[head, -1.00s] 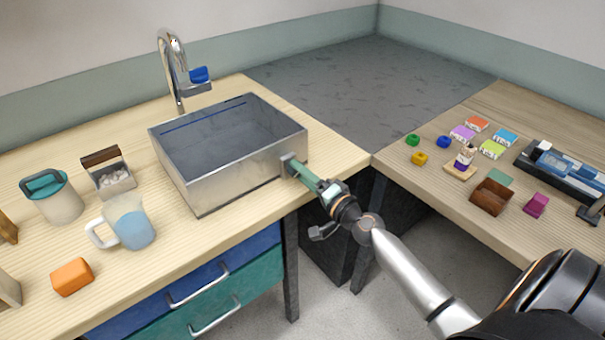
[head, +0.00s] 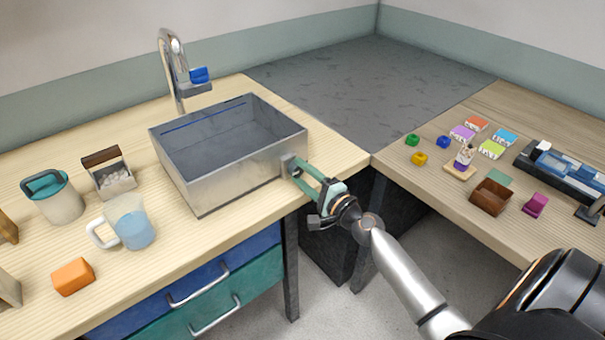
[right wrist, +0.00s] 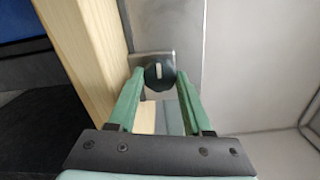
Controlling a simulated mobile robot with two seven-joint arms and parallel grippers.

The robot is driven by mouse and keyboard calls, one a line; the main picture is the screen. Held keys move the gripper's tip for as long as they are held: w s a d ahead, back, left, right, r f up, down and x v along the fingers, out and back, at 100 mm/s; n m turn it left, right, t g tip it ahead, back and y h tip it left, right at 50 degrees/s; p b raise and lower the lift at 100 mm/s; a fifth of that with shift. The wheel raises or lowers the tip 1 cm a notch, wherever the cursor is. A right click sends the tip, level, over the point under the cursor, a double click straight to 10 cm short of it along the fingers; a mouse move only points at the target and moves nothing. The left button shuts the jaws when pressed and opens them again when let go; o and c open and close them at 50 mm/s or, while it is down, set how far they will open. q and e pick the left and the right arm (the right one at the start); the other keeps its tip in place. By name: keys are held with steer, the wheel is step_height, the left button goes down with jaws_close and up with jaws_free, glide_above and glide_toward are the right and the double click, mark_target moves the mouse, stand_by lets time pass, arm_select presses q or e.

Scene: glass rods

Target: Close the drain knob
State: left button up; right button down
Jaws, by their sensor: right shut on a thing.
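The drain knob (right wrist: 158,74) is dark and round with a pale mark. It sits on a square metal plate (right wrist: 141,58) on the outer wall of the metal sink basin (head: 235,180); the plate also shows in the head view (head: 286,163). My right gripper (head: 295,166) has long green fingers that reach to the knob at the basin's right end. In the right wrist view, the fingertips (right wrist: 159,76) are shut on the knob's two sides. The knob is mostly hidden by the fingers in the head view. My left gripper is not in view.
A faucet (head: 172,70) stands behind the basin. A measuring jug (head: 130,222), a teal-lidded canister (head: 53,197) and an orange block (head: 72,276) are on the left counter. Small coloured items and a brown box (head: 491,197) lie on the right counter. A gap separates the counters.

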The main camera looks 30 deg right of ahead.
stand_by(0.3)
steer(key=shift+c, duration=1.6)
jaws_free()
